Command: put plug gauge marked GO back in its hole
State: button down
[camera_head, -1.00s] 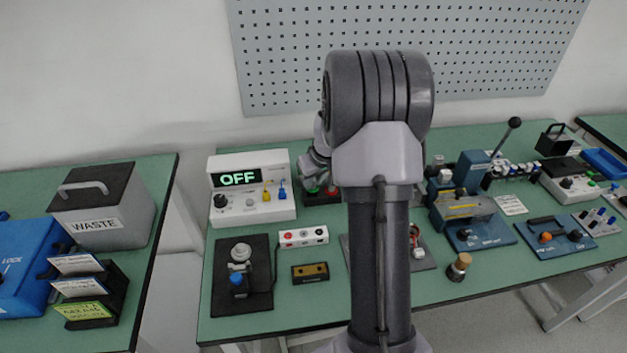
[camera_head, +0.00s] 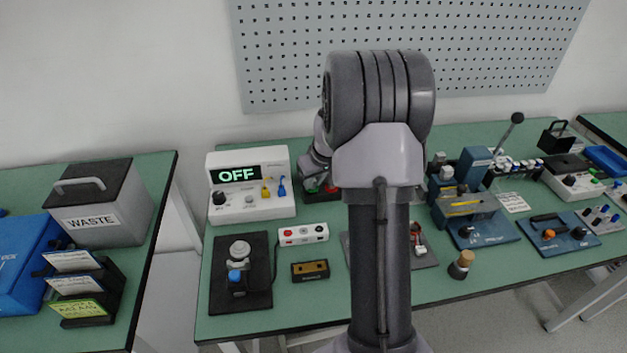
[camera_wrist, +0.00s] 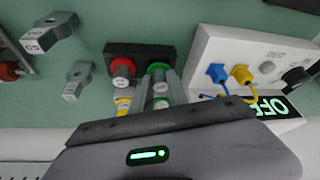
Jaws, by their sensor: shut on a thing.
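In the wrist view a plug gauge with a green collar and grey top (camera_wrist: 160,70), likely the GO one, sits between the two fingers of my gripper (camera_wrist: 162,88). The fingers are shut on it. Its marking is not readable. A red-collared gauge (camera_wrist: 122,74) stands just left of it. Both are at a black block (camera_wrist: 140,49). The fingers and gauge hide the green gauge's hole, so I cannot tell how deep it sits. In the head view the block (camera_head: 320,192) is partly hidden behind my arm.
A white box reading OFF (camera_head: 252,205), with yellow and blue plugs, stands close beside the block. Grey lettered pieces (camera_wrist: 51,36) lie on the green bench on the block's other side in the wrist view. A red-and-white box (camera_head: 303,234) is in front.

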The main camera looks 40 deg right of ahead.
jog(key=shift+f+b, duration=0.3)
jog(key=shift+f, duration=0.1)
jog(key=c, duration=1.2)
grip_release()
jog(key=p+v, duration=0.6)
jog(key=v, duration=1.1)
jog(key=shift+r, duration=0.25)
